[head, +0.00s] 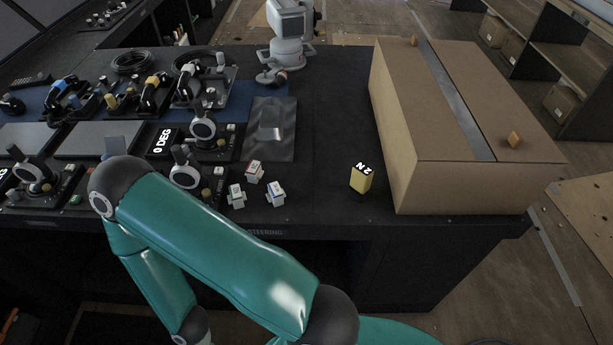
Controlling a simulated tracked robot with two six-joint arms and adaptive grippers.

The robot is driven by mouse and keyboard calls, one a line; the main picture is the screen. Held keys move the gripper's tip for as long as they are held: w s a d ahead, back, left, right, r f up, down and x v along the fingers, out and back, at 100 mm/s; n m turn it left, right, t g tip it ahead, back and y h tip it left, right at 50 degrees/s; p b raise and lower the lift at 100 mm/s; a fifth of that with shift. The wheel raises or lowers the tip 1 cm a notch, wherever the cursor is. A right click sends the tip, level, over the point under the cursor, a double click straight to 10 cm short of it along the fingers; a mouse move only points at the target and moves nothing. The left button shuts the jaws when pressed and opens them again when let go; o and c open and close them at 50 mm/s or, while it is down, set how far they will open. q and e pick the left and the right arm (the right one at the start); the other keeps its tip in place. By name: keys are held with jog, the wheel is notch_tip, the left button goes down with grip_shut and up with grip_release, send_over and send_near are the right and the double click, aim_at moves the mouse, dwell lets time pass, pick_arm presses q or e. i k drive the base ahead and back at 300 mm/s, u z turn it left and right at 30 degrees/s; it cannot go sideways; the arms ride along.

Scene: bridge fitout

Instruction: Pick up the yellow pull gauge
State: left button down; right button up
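The yellow pull gauge (361,180) stands upright on the dark bench top, a little left of the large cardboard box and near the bench's front edge. Its top is black with white lettering that looks like "2N". Nothing touches it. A teal arm of mine crosses the lower middle of the head view in front of the bench, well left of and below the gauge. Neither gripper shows in this view.
The cardboard box (460,185) stands close to the gauge's right. Several small white blocks (254,172) lie to its left, beside the control consoles (203,130). A white device (287,45) stands at the back. The bench (325,130) behind the gauge is clear.

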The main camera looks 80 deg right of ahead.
aim_at(362, 175)
jog(key=u, duration=0.45)
jog(key=i, duration=0.3)
jog(key=z, duration=2.6)
